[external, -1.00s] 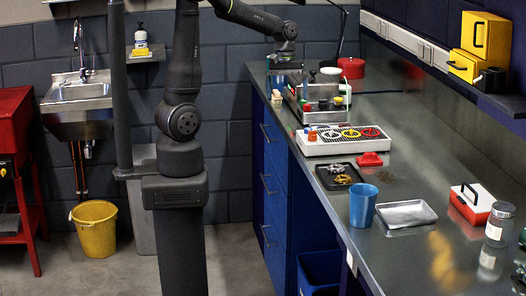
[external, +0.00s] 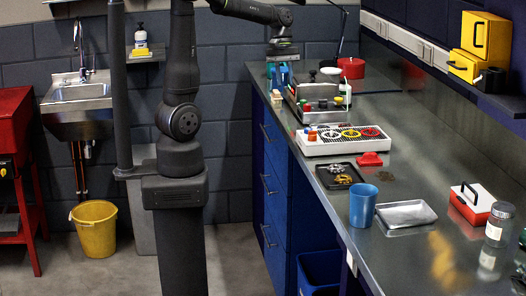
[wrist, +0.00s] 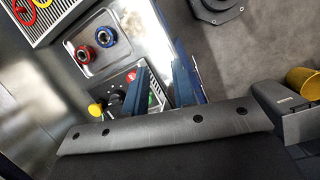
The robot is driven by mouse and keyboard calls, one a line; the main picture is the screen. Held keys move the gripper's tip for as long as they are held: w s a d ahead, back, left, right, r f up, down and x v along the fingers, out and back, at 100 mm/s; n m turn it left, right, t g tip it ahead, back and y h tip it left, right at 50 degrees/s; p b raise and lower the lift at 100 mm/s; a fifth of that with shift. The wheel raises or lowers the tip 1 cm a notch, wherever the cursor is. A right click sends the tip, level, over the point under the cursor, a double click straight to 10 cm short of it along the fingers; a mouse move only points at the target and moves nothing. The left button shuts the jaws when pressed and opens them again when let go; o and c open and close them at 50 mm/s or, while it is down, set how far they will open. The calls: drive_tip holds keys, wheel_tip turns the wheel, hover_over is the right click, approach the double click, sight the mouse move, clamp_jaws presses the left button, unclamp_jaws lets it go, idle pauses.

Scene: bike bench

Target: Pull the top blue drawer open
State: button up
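The blue drawer stack is under the left end of the bench. The top blue drawer (external: 275,149) looks shut, with a slim bar handle (external: 264,132) on its front. My gripper (external: 279,77) is above the far left end of the bench, higher than the top drawer and apart from its handle. Its two blue fingers point down. In the wrist view my gripper (wrist: 162,88) shows its fingers spread apart with nothing held between them. The drawer handle cannot be made out in the wrist view.
On the bench near my gripper stand a grey caddy (external: 318,104) with coloured-topped items and a red pot (external: 351,68). A white rack (external: 344,142) with coloured discs is nearer. The floor left of the drawers is clear; a yellow bucket (external: 95,229) stands farther left.

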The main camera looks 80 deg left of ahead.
drive_tip(key=s+a+m+t+y, duration=0.2)
drive_tip(key=s+a+m+t, duration=0.75)
drive_tip(key=m, duration=0.75)
drive_tip(key=s+a+m+t+y, duration=0.1)
drive_tip(key=s+a+m+t, duration=0.5)
drive_tip(key=s+a+m, duration=0.7)
drive_tip(key=m, duration=0.3)
approach(265, 132)
drive_tip(key=x, duration=1)
drive_tip(key=shift+a+f, duration=0.15)
drive_tip(key=shift+f, duration=0.15)
clamp_jaws()
